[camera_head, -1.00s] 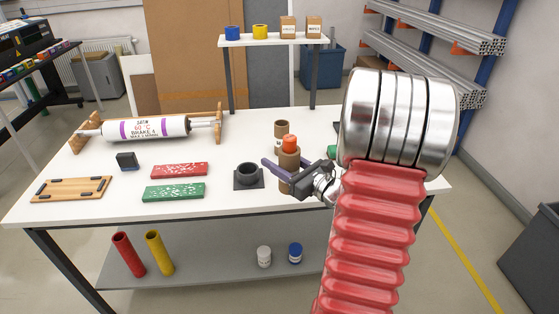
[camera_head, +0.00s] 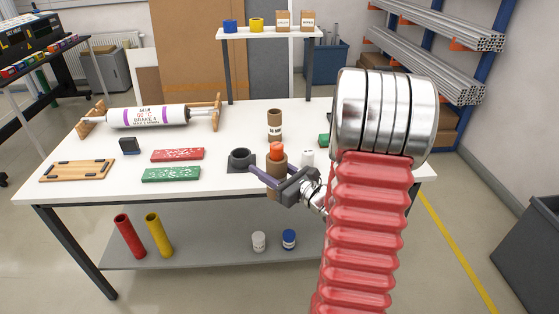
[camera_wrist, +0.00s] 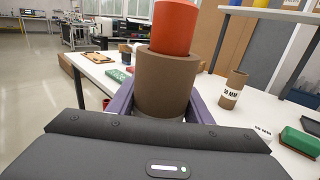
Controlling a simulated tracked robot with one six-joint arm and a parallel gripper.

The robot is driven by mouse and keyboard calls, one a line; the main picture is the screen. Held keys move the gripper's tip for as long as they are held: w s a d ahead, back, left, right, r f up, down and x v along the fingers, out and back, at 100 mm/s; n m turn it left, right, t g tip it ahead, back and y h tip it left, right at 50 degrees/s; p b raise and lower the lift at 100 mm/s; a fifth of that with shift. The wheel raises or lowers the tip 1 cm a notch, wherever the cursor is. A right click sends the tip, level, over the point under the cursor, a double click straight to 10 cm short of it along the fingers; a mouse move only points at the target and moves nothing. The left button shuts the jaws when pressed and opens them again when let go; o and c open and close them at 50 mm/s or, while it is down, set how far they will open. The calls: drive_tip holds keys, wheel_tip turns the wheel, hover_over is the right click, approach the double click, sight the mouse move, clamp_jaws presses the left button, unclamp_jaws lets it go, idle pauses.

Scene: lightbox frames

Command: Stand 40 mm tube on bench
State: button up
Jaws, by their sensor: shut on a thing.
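My gripper (camera_head: 268,182) is shut on a brown cardboard tube (camera_head: 277,174), with its purple fingers on either side. The tube is upright, and an orange-red cylinder (camera_head: 277,150) sticks out of its top. The held tube also shows in the wrist view (camera_wrist: 163,88), where its lower end is hidden by my gripper. In the head view it overlaps the front edge of the white bench (camera_head: 225,187); I cannot tell whether it touches the bench. Another brown tube (camera_head: 274,125) with a white label stands upright behind it and also shows in the wrist view (camera_wrist: 233,90).
A black ring-shaped holder (camera_head: 241,158) stands just left of the held tube. Red (camera_head: 177,155) and green (camera_head: 171,174) boards lie further left. The bench has bare room between the labelled tube and the rolling-pin-like roller (camera_head: 148,117).

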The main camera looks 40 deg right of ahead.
drive_tip(key=w+a+f+n+y, duration=0.1)
drive_tip(key=a+f+y, duration=0.1)
drive_tip(key=a+f, duration=0.3)
drive_tip(key=w+a+f+n+g+y, duration=0.1)
drive_tip(key=a+f, duration=0.5)
drive_tip(key=a, duration=0.6)
drive_tip(key=w+a+f+n+g+y, duration=0.1)
drive_tip(key=a+f+n+y, duration=0.1)
drive_tip(key=a+f, duration=0.3)
drive_tip(key=a+y, duration=0.1)
drive_tip(key=a, duration=0.3)
drive_tip(key=shift+w+a+f, duration=0.2)
drive_tip(key=shift+a+f, duration=0.05)
drive_tip(key=shift+f, duration=0.05)
drive_tip(key=shift+a, duration=0.1)
